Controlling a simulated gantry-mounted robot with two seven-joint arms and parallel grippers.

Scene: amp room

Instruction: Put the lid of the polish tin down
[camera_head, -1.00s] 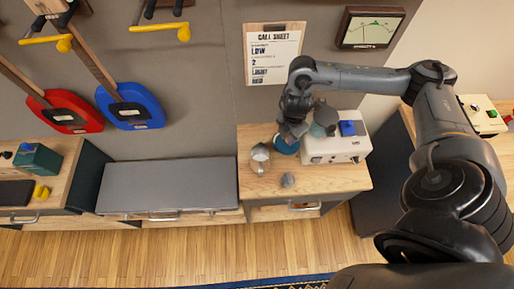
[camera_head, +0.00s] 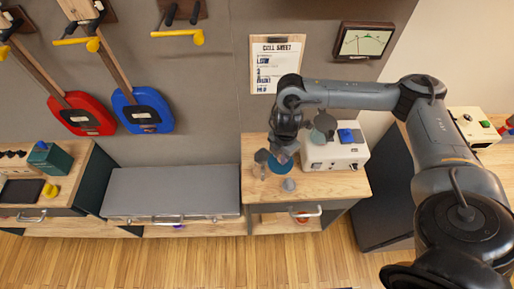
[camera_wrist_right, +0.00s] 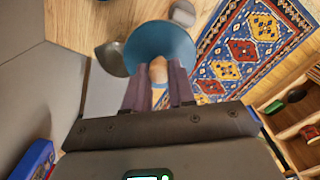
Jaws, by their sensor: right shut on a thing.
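A blue round disc, which looks like the lid of the polish tin (camera_head: 279,167), is under my right gripper (camera_head: 284,153) above the small wooden cabinet (camera_head: 338,187). The tin's body cannot be made out for certain. My left gripper is out of view.
A grey cup-like vessel (camera_head: 261,160) stands just left of the disc. A small grey knob-like piece (camera_head: 289,185) is in front of it. A white box with a blue top piece (camera_head: 338,154) stands behind right. The cabinet top's front right is clear.

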